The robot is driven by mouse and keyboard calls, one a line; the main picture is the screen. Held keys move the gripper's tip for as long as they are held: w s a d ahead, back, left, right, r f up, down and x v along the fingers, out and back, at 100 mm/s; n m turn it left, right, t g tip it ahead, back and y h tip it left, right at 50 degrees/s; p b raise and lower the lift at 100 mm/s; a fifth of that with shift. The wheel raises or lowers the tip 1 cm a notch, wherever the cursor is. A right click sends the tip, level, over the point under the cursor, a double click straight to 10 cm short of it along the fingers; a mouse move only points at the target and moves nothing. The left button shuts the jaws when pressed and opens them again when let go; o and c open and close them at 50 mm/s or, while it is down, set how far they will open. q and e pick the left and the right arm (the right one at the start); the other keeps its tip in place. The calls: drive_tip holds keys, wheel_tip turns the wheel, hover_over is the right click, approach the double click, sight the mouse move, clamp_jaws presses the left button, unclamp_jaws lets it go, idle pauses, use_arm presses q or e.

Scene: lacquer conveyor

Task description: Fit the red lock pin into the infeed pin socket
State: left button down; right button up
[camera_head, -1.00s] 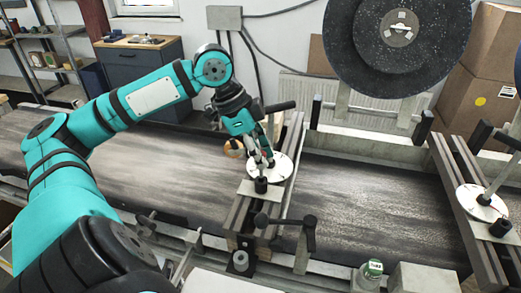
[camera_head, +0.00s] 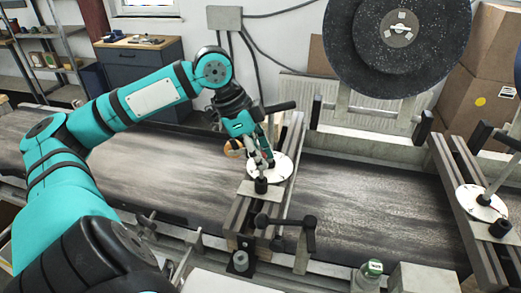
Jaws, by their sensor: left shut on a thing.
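My left gripper (camera_head: 264,157) reaches down from the left arm, with its fingertips at the white round plate (camera_head: 283,168) on the near rail assembly. Its fingers are close together and hold something thin that I cannot make out. No clearly red lock pin shows. I cannot tell which part is the infeed pin socket. A black knob (camera_head: 261,185) stands just in front of the plate. An orange-brown round thing (camera_head: 233,148) shows just left of the fingers, partly hidden. My right gripper is not in view.
The dark conveyor belt (camera_head: 370,210) runs across the view. A second white plate (camera_head: 468,197) with a tilted rod sits on the right rails. A black clamp post (camera_head: 308,235) stands nearby. A large black disc (camera_head: 360,50) hangs behind. A small green-topped bottle (camera_head: 371,270) stands in front.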

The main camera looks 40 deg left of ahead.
use_arm(q)
drive_tip(key=shift+f+b, duration=0.4)
drive_tip(key=shift+f, duration=0.1)
drive_tip(key=shift+f+b, duration=1.15)
drive_tip(key=shift+f, duration=0.2)
drive_tip(key=c, duration=1.2)
unclamp_jaws()
drive_tip(key=shift+o, duration=0.2)
drive_tip(key=shift+r, duration=0.1)
drive_tip(key=v, duration=1.2)
